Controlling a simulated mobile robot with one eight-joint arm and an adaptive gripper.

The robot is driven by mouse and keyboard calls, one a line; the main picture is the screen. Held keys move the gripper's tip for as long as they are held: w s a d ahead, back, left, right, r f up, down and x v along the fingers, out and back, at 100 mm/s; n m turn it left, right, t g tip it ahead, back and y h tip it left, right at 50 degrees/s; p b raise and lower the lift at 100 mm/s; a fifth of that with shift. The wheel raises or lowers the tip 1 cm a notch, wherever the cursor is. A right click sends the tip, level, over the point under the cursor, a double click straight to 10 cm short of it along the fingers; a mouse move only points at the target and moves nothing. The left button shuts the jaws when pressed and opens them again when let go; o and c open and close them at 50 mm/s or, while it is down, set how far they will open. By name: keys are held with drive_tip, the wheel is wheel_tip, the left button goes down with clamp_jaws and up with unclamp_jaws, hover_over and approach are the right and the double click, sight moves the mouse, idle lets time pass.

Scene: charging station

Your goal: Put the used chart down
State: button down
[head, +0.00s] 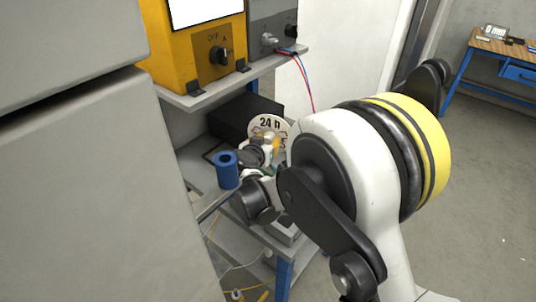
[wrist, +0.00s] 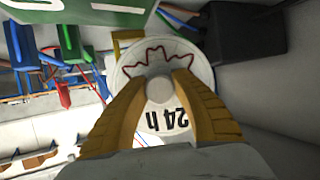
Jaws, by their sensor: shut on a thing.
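The used chart (head: 264,124) is a round white disc marked "24 h", standing almost upright above the shelf in the head view. In the wrist view the chart (wrist: 196,62) shows a jagged red trace and a small round pale hub. My gripper (wrist: 160,82) is shut on the chart, its two yellow-brown fingers on either side of the hub. In the head view my gripper (head: 270,146) is partly hidden by my arm. Whether the chart touches anything behind it cannot be told.
A black box (head: 238,114) stands behind the chart and shows in the wrist view (wrist: 246,32). A blue cylinder (head: 227,171) stands at the shelf's front left. A yellow switch box (head: 208,52) sits on the upper shelf (head: 205,98). A blue-legged table (head: 505,50) is far right.

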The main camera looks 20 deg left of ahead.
wheel_tip(320, 180, down, 4)
drive_tip(key=shift+f+b, duration=0.1)
drive_tip(key=shift+b, duration=1.1)
drive_tip(key=c, duration=1.1)
unclamp_jaws()
drive_tip(key=shift+c, duration=0.2)
